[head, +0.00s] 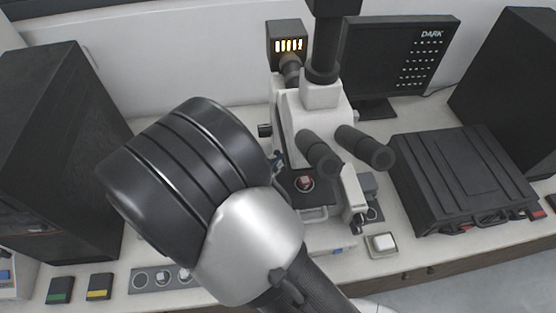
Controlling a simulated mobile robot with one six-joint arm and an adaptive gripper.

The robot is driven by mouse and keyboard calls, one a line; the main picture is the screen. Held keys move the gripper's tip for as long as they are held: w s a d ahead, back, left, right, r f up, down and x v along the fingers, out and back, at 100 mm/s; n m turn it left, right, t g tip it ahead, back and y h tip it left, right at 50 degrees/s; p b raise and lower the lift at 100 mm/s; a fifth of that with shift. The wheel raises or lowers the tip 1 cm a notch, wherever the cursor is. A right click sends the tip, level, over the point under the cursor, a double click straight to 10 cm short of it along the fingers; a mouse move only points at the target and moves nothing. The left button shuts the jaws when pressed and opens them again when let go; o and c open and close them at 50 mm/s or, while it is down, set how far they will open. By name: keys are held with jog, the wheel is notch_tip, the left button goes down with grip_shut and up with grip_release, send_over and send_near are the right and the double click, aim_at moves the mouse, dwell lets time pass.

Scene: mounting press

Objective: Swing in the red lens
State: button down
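The white microscope (318,122) stands on the bench at the centre, with two black eyepieces (345,150) facing me. A small red piece (304,183) shows on its dark stage (297,191); I cannot tell whether it is a lens or a sample. The lens turret cannot be made out, and no red lens is clearly recognisable. My arm crosses the foreground and covers the area left of the microscope. My gripper cannot be seen.
A monitor (398,58) showing "DARK" stands behind at the right. A black case (462,178) lies right of the microscope, and a white button box (381,243) sits at the front edge. A tall black cabinet (58,150) stands left. Green (60,290) and yellow (99,287) labelled boxes lie front left.

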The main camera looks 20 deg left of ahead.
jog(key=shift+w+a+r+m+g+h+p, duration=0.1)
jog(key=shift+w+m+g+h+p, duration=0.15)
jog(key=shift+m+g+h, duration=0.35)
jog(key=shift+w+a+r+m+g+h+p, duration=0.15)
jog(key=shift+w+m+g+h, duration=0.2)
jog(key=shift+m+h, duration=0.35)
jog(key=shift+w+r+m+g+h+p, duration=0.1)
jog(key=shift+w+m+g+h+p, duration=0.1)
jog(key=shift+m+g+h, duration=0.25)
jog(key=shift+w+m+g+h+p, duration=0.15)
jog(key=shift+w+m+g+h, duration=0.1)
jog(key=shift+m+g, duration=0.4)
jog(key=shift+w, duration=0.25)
